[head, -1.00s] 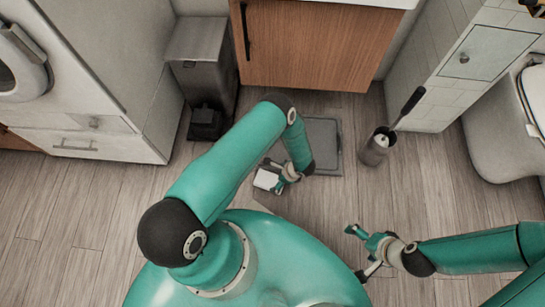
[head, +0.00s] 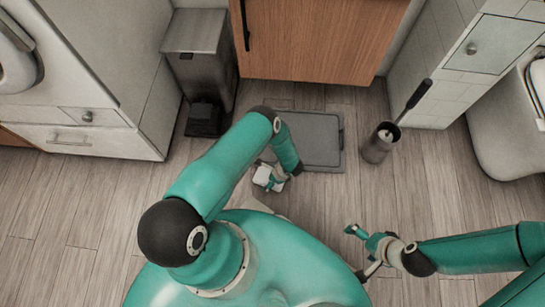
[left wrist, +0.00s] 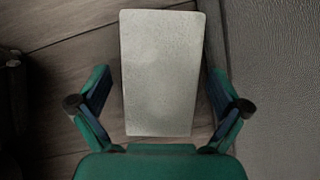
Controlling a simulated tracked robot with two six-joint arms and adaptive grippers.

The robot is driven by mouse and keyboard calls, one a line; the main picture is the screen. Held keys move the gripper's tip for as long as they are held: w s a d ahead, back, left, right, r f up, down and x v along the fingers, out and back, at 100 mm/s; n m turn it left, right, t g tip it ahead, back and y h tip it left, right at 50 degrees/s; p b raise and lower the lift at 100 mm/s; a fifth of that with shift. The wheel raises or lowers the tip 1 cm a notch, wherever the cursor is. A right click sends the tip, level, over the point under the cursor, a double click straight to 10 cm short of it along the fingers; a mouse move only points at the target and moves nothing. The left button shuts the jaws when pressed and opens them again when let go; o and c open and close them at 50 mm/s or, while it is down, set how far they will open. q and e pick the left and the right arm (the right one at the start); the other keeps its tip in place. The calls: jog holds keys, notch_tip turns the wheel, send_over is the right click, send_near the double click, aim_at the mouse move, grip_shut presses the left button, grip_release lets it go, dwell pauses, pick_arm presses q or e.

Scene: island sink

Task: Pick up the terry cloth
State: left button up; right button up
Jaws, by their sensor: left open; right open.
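The terry cloth (head: 265,174) shows as a small pale patch on the floor, partly covered by my left gripper (head: 274,183). In the left wrist view the cloth (left wrist: 161,70) is a pale grey, flat rectangle. It lies lengthwise between the two spread fingers of my left gripper (left wrist: 160,105), which do not visibly touch its sides. Its near end reaches close to the palm. I cannot tell the height of the fingers above the floor. My right gripper (head: 356,253) is open and empty, off to the right over bare floor.
A dark grey mat (head: 318,140) lies just beyond the cloth, in front of the wooden cabinet (head: 310,40). A toilet brush holder (head: 377,146) stands to its right. A pedal bin (head: 200,65) stands at the back left. A toilet (head: 505,130) is at the right.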

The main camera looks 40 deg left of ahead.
pick_arm(q)
jog(key=c, duration=1.2)
jog(key=shift+w+r+p, duration=0.1)
jog(key=shift+r+p, duration=0.35)
jog(key=shift+r, duration=0.45)
notch_tip(320, 180, up, 18)
jog(key=p, duration=0.6)
jog(key=shift+r, duration=0.15)
